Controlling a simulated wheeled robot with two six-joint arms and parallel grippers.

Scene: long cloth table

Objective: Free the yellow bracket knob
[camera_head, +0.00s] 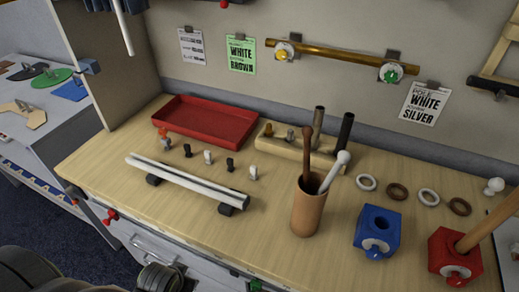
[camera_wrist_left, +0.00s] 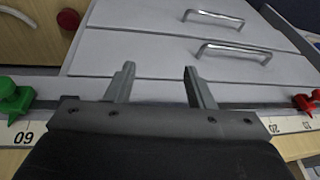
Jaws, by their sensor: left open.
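The yellow bracket knob (camera_head: 280,56) sits on the front of a round white-faced bracket on the back wall. The bracket holds the left part of a brass pole (camera_head: 338,57). A second bracket with a green knob (camera_head: 390,77) holds the pole's right part. My left gripper (camera_wrist_left: 159,70) is open and empty in the left wrist view, facing grey drawers below the table's front edge, far from the knob. In the head view only dark parts of my arm show at the bottom left. My right gripper is in neither view.
A red tray (camera_head: 212,108), a white pole on dark rests (camera_head: 187,181), a brown cup of rods (camera_head: 309,212), and blue (camera_head: 377,225) and red (camera_head: 441,250) blocks stand on the table. Green (camera_wrist_left: 12,100) and red (camera_wrist_left: 307,103) sliders flank the gripper on a numbered strip.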

